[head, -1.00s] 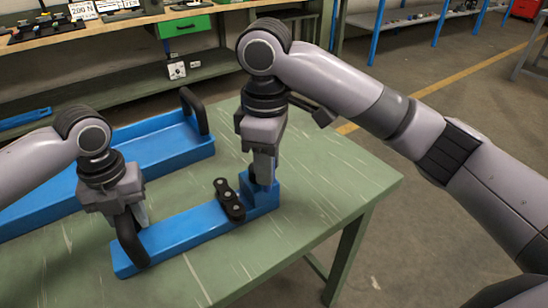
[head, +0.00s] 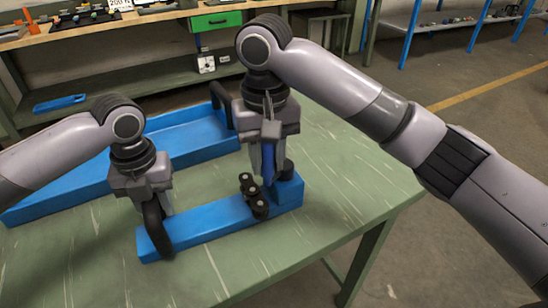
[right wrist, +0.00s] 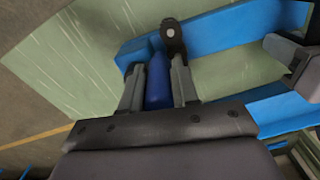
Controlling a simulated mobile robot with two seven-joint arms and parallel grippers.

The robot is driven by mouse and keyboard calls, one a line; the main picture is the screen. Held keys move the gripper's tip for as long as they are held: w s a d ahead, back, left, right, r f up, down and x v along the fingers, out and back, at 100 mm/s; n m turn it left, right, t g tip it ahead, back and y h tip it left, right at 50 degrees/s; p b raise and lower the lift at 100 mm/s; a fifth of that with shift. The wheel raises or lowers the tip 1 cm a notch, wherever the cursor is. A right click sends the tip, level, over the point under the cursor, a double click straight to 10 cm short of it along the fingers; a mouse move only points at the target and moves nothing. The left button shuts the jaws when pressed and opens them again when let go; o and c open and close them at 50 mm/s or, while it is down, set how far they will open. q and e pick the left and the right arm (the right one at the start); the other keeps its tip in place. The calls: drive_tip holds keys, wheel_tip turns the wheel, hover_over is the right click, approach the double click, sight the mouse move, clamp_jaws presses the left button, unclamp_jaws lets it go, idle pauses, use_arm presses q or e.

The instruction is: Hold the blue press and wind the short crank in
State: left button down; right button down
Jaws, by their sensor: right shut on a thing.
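The blue press (head: 215,222) is a long bar on the green table, with a raised block (head: 291,192) at its right end and a black loop handle (head: 154,232) at its left end. A black link piece with round pins (head: 252,195) sits across the bar near the block. My right gripper (head: 268,178) is shut on an upright blue grip (right wrist: 157,82), apparently the short crank's handle, just beside the links and block. The crank's lower end is hidden. My left gripper (head: 151,208) is at the black loop; whether its fingers are shut is hidden.
A large blue tray (head: 190,140) with a black handle (head: 221,104) lies behind the press. The green table (head: 345,165) is clear to the right and in front. A workbench with a green drawer (head: 215,21) stands at the back.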

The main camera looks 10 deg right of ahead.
drive_tip(key=m, duration=0.1)
drive_tip(key=w+m, duration=0.1)
drive_tip(key=a+m, duration=0.1)
drive_tip(key=shift+w+r+m, duration=0.1)
drive_tip(key=shift+w+m, duration=0.15)
drive_tip(key=shift+m, duration=0.15)
drive_tip(key=m, duration=0.1)
drive_tip(key=w+m, duration=0.1)
drive_tip(key=m, duration=0.1)
drive_tip(key=shift+w+a+m, duration=0.2)
drive_tip(key=shift+w+m, duration=0.05)
drive_tip(key=shift+m, duration=0.05)
drive_tip(key=w+d+m, duration=0.2)
drive_tip(key=d+m, duration=0.1)
drive_tip(key=m, duration=0.7)
drive_tip(key=w+d+m, duration=0.3)
drive_tip(key=m, duration=0.7)
drive_tip(key=shift+w+d+m, duration=0.15)
drive_tip(key=shift+d+m, duration=0.1)
drive_tip(key=shift+m, duration=0.15)
drive_tip(key=c, duration=0.8)
unclamp_jaws()
drive_tip(key=shift+c, duration=0.2)
drive_tip(key=shift+a, duration=0.1)
